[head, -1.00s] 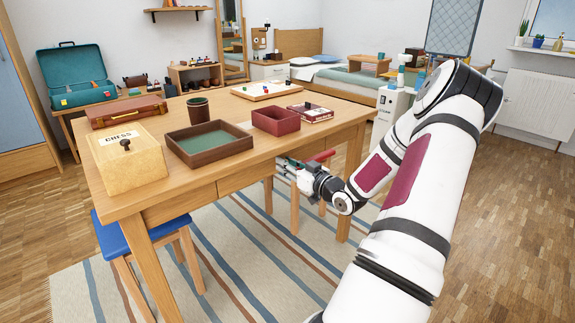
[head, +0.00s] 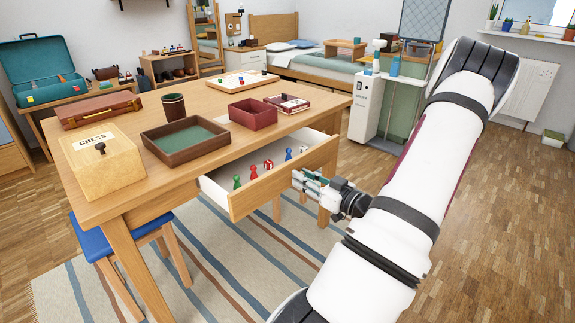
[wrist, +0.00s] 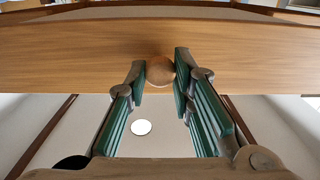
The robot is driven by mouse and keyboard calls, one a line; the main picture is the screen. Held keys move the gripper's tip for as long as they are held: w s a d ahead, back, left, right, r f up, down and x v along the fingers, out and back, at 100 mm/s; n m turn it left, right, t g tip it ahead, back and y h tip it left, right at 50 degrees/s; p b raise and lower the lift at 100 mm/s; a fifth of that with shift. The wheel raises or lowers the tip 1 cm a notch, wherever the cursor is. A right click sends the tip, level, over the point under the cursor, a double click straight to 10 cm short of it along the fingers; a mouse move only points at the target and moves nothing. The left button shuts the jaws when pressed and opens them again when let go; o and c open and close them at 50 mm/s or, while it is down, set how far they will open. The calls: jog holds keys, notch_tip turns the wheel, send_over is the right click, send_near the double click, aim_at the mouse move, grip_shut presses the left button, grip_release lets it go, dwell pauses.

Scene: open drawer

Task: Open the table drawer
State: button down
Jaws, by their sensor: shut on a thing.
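The wooden table drawer (head: 270,190) is pulled out from under the tabletop in the head view, with its inside showing. Its plain wooden front (wrist: 80,50) fills the upper part of the wrist view. A round brown knob (wrist: 160,70) sits on that front, between my fingertips. My gripper (head: 298,180) is at the drawer front, toward its right part, and is shut on the knob. The knob is hidden by my fingers in the head view.
Small game pieces lie in the drawer, among them a green pawn (head: 237,183) and a red die (head: 268,165). The table (head: 215,98) carries a chess box (head: 105,165), a green-lined tray (head: 160,155) and a red box (head: 250,117). A blue stool (head: 140,235) stands at the left.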

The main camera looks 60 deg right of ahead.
jog(key=shift+p+v, duration=0.5)
jog(key=shift+v, duration=2.5)
jog(key=c, duration=1.4)
grip_release()
jog(key=shift+s, duration=0.1)
jog(key=v, duration=1.1)
jog(key=shift+s, duration=0.4)
jog(key=shift+f, duration=0.1)
